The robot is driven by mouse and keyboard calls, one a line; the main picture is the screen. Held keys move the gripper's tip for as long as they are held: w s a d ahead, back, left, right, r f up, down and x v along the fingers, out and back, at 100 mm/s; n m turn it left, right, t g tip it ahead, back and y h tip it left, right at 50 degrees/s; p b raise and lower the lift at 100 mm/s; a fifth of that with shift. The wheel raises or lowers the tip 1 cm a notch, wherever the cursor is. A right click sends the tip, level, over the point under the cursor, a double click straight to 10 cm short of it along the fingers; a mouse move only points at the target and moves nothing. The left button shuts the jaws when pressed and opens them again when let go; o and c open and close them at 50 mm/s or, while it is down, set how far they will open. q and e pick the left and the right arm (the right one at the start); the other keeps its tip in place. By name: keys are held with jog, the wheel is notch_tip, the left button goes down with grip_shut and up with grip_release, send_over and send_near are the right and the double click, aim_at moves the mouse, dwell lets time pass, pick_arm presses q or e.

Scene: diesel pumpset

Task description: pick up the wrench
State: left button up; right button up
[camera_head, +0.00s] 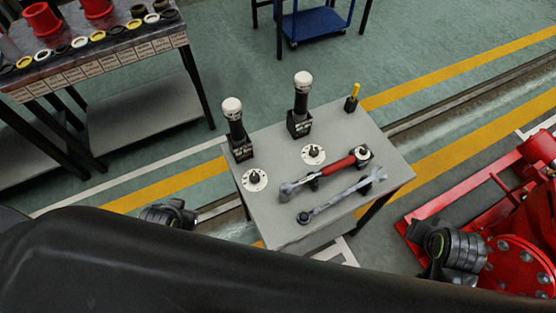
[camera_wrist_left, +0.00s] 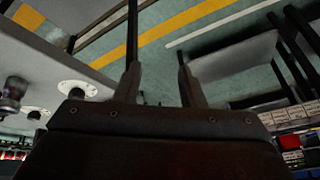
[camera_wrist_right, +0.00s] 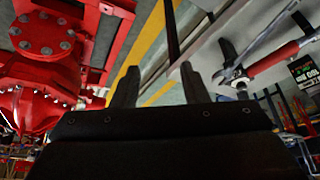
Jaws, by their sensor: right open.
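A silver wrench (camera_head: 340,200) lies slantwise near the front of the grey table, on dark supports. Just behind it lies a red-handled tool (camera_head: 335,166) with metal ends. In the right wrist view, the silver shaft (camera_wrist_right: 268,36) and the red handle (camera_wrist_right: 275,59) are at upper right. My left gripper (camera_wrist_left: 158,80) is open and empty, with the table edge to its left in its wrist view. My right gripper (camera_wrist_right: 157,80) is open and empty, left of the tools in its wrist view. In the head view both fingertip pairs are hard to make out.
The grey table (camera_head: 290,228) also holds two black stands with white knobs (camera_head: 303,100) (camera_head: 235,125), white dials (camera_head: 313,154) and a yellow-handled item (camera_head: 353,97). Red machinery (camera_head: 510,262) stands at right. A parts bench (camera_head: 100,60) is at upper left.

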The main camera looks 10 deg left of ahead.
jog(key=w+a+r+m+g+p, duration=0.1)
jog(key=w+a+m+g+p, duration=0.1)
notch_tip(320, 180, up, 4)
jog(key=f+m+g+y, duration=0.1)
jog(key=m+g, duration=0.2)
jog(key=m, duration=0.2)
send_over(355, 188)
jog(key=shift+f+b, duration=0.95)
jog(key=shift+f, duration=7.45)
pick_arm(q)
jog(key=s+f+g, duration=0.2)
jog(key=s+f, duration=0.8)
jog(key=f, duration=0.4)
jog(key=s+f+g, duration=0.1)
jog(key=s+f, duration=0.9)
jog(key=f, duration=0.3)
jog(key=shift+s+d+f+g+h, duration=0.2)
jog(key=shift+d+f+g+h, duration=0.1)
jog(key=shift+d+f+g, duration=0.1)
pick_arm(e)
jog(key=shift+c, duration=0.4)
grip_shut()
